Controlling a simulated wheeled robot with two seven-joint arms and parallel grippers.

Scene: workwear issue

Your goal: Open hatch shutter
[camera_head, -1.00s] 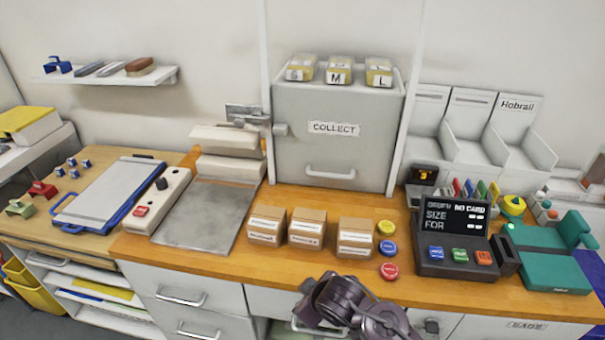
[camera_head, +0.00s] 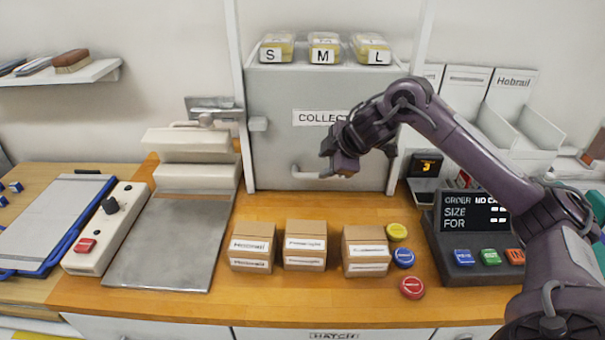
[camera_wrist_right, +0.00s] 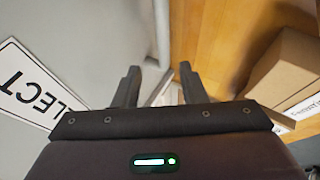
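The grey hatch shutter (camera_head: 275,150) with a COLLECT label (camera_head: 318,117) is down behind the counter. Its pale bar handle (camera_head: 302,172) runs across its lower part; the handle's right end is hidden behind my right gripper. My right gripper (camera_head: 338,160) is at the handle's right side, in front of the shutter. In the right wrist view its two fingers (camera_wrist_right: 158,88) are apart, with the pale handle bar (camera_wrist_right: 160,35) running towards the gap between them. I cannot tell whether they touch it. My left gripper is not in view.
Cartons (camera_head: 305,246) stand on the counter below the shutter, beside yellow, blue and red discs (camera_head: 403,258). An order terminal (camera_head: 473,240) is to the right. Yellow packs marked S, M, L (camera_head: 324,47) sit on top of the hatch. A metal plate (camera_head: 165,240) lies left.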

